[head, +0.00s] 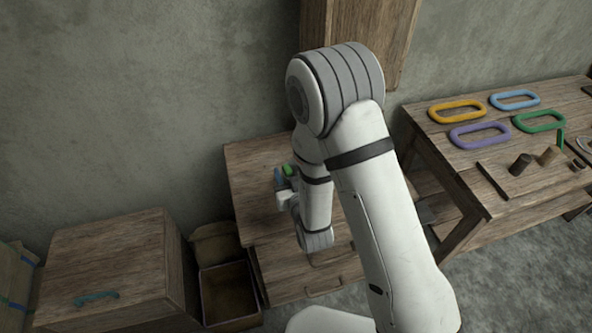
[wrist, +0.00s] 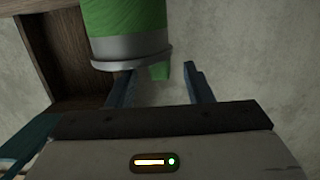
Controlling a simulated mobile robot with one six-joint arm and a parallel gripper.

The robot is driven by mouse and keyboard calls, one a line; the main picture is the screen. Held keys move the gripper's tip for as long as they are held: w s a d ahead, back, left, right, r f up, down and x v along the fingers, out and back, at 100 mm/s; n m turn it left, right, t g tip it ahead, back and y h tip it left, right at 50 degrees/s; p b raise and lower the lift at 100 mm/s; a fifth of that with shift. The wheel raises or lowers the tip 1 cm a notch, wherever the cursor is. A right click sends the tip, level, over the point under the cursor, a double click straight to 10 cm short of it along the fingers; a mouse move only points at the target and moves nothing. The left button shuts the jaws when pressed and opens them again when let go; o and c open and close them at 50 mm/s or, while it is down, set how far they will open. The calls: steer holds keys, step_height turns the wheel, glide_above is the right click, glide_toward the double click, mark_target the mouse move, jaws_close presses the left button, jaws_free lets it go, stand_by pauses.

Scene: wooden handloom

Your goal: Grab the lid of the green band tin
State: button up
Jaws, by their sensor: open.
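The green band tin (wrist: 128,20) is at the top of the wrist view, cut off by the frame edge. It shows a green body, a grey metal band with a wider rim (wrist: 130,60), and a small green tab (wrist: 160,72) by the rim. I cannot tell which part is the lid. My gripper (wrist: 157,72) is open, its dark blue fingers apart, near the rim and tab; contact is unclear. In the head view, a small green patch (head: 289,169) shows beside my gripper (head: 280,178) above the wooden cabinet. My arm hides much there.
The wooden cabinet (head: 262,155) stands against the wall. A wooden chest (head: 110,250) with a teal handle and an open box (head: 228,290) are to its left. A workbench (head: 440,140) with coloured loops is at right. A wooden frame (wrist: 75,60) is left in the wrist view.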

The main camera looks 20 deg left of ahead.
steer(key=shift+x, duration=1.35)
steer(key=shift+c, duration=0.6)
jaws_close()
